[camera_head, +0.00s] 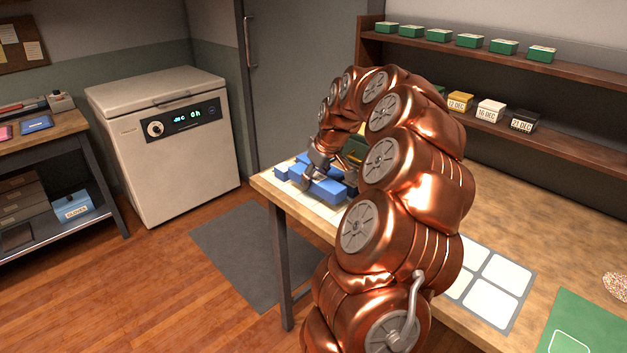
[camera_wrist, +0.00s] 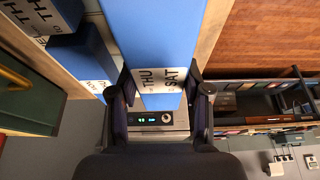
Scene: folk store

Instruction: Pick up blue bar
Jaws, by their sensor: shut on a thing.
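A blue bar (camera_wrist: 155,35) with a white label reading THU and SAT lies between the fingers of my gripper (camera_wrist: 160,88) in the wrist view. The fingers are shut on its two sides, near the labelled end. In the head view my gripper (camera_head: 314,176) is at the left end of the wooden table, over a cluster of blue bars (camera_head: 328,190). Another blue bar (camera_wrist: 80,58) with a white label is just left of the held one in the wrist view. I cannot tell whether the held bar is clear of the table.
A dark green object (camera_wrist: 28,103) stands left of the bars. The wooden table (camera_head: 515,205) carries a white-panelled tray (camera_head: 492,270) and a green mat (camera_head: 585,325). Wall shelves (camera_head: 480,62) hold small boxes. A white chest appliance (camera_head: 165,145) stands beyond the grey floor mat (camera_head: 245,250).

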